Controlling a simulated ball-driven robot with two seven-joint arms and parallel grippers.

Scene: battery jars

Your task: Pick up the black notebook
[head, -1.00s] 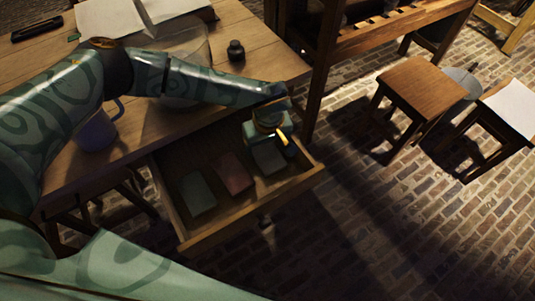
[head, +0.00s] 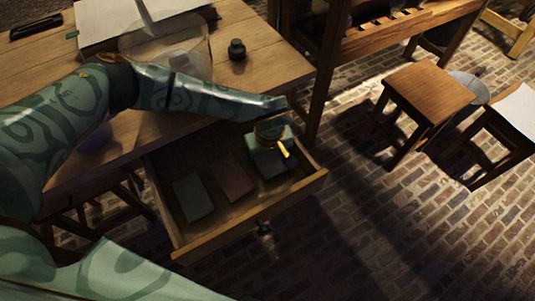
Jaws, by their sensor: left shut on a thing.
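An open wooden drawer (head: 222,238) under the table holds several small notebooks lying flat. A dark green notebook (head: 194,198) is at its left and a dark red notebook (head: 234,180) in its middle. At the right end is a dark notebook (head: 268,166), its colour hard to read in the shade; I take it for the black one. My left gripper (head: 284,149) is over this right end, pointing down, shut on the dark notebook. The gripper and wrist cover part of it, and whether it is clear of the drawer floor cannot be told. My right gripper is out of view.
The wooden table (head: 262,50) carries a small dark bottle (head: 237,50), a large glass jar (head: 195,38), an open book (head: 110,20) and a black case (head: 36,27). A stool (head: 432,90) stands to the right.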

